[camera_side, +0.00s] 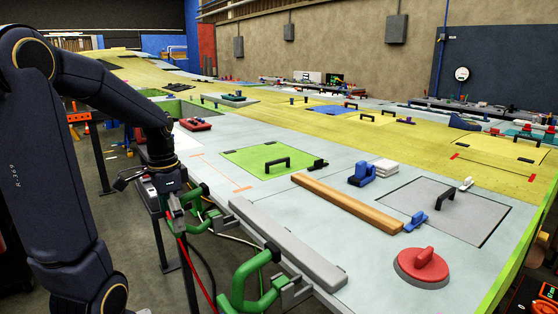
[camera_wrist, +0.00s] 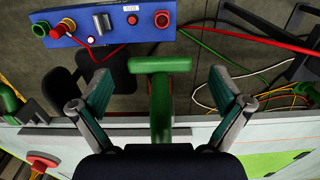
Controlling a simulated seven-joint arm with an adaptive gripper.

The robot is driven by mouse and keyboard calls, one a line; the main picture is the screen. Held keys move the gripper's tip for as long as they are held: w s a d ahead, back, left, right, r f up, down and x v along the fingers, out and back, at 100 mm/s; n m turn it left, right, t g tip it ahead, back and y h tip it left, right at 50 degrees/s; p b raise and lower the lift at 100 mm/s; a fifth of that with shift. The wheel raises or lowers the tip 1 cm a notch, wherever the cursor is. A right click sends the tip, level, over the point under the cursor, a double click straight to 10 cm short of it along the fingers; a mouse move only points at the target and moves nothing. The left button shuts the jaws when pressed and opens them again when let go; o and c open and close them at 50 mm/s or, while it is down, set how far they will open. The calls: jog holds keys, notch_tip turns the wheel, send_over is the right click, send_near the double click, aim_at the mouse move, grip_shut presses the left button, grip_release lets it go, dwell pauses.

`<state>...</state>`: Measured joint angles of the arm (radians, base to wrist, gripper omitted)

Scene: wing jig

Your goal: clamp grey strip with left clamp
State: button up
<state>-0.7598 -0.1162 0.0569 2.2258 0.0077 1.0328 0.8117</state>
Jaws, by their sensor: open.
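The grey strip (camera_side: 288,243) lies along the near edge of the wing panel. The left green clamp (camera_side: 192,207) is at the strip's left end, and a second green clamp (camera_side: 258,282) is further right along the edge. My gripper (camera_side: 178,203) is at the left clamp in the side view. In the wrist view my gripper (camera_wrist: 160,90) is open, with the left clamp's green handle (camera_wrist: 160,66) between its two fingers. Gaps show on both sides of the handle. I cannot tell whether the clamp's jaw presses on the strip.
A blue control box (camera_wrist: 110,22) with buttons is below the edge, near cables. A wooden bar (camera_side: 347,203), a red-handled suction cup (camera_side: 421,267) and a green panel (camera_side: 262,161) with a black handle lie on the wing. Dark floor is open beside the edge.

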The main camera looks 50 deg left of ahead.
jog(key=shift+f, duration=0.65)
jog(key=c, duration=1.7)
jog(key=shift+r, duration=0.15)
